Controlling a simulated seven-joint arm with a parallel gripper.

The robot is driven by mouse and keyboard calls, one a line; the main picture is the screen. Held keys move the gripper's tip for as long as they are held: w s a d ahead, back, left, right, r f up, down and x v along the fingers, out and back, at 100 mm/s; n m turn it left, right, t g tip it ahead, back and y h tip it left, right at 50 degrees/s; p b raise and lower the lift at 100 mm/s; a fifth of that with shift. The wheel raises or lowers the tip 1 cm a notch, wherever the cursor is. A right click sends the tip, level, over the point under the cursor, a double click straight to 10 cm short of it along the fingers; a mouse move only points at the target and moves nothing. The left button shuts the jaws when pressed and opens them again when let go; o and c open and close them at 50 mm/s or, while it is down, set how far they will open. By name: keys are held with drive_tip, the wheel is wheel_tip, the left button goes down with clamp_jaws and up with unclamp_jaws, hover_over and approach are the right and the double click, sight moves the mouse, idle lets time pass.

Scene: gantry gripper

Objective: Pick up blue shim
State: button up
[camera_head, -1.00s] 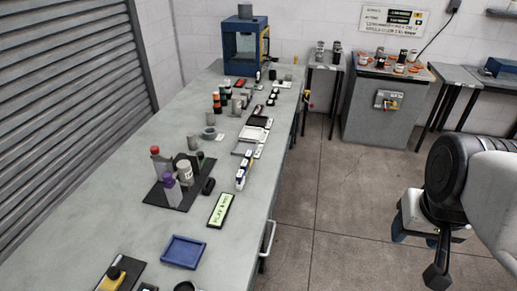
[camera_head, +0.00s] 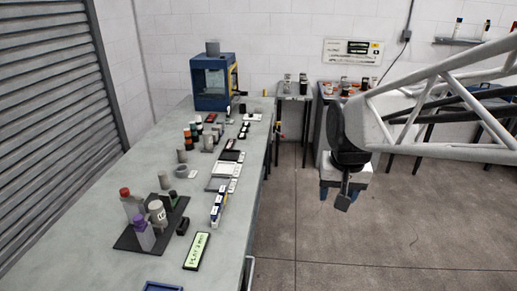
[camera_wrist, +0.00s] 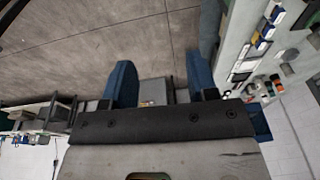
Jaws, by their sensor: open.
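I cannot make out a blue shim for certain. A row of small white, blue and yellow pieces (camera_head: 218,208) stands along the right side of the long grey bench (camera_head: 105,205). These pieces also show at the upper right of the wrist view (camera_wrist: 264,38). My gripper (camera_head: 338,192) hangs over the floor to the right of the bench, clear of everything. In the wrist view its two blue fingers (camera_wrist: 160,72) stand wide apart with nothing between them.
A dark tray (camera_head: 130,240) with several bottles and a green-lit display (camera_head: 197,251) lie on the near bench. A blue tray (camera_head: 162,287) is cut by the lower edge. A blue-framed machine (camera_head: 212,85) stands at the far end. The floor (camera_head: 320,250) beside the bench is clear.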

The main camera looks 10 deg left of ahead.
drive_tip(key=w+a+f, duration=0.3)
drive_tip(key=w+a, duration=0.5)
drive_tip(key=w, duration=0.1)
drive_tip(key=g, duration=0.2)
hover_over(219, 199)
drive_tip(key=f, duration=1.7)
drive_tip(key=shift+s+d+f, duration=0.25)
drive_tip(key=shift+d+f, duration=0.15)
drive_tip(key=shift+a+f, duration=0.3)
drive_tip(key=shift+a, duration=0.1)
drive_tip(key=shift+f, duration=1.3)
drive_tip(key=shift+w+f, duration=0.15)
drive_tip(key=shift+f, duration=1.15)
drive_tip(key=shift+w+f, duration=0.1)
drive_tip(key=shift+f, duration=1.2)
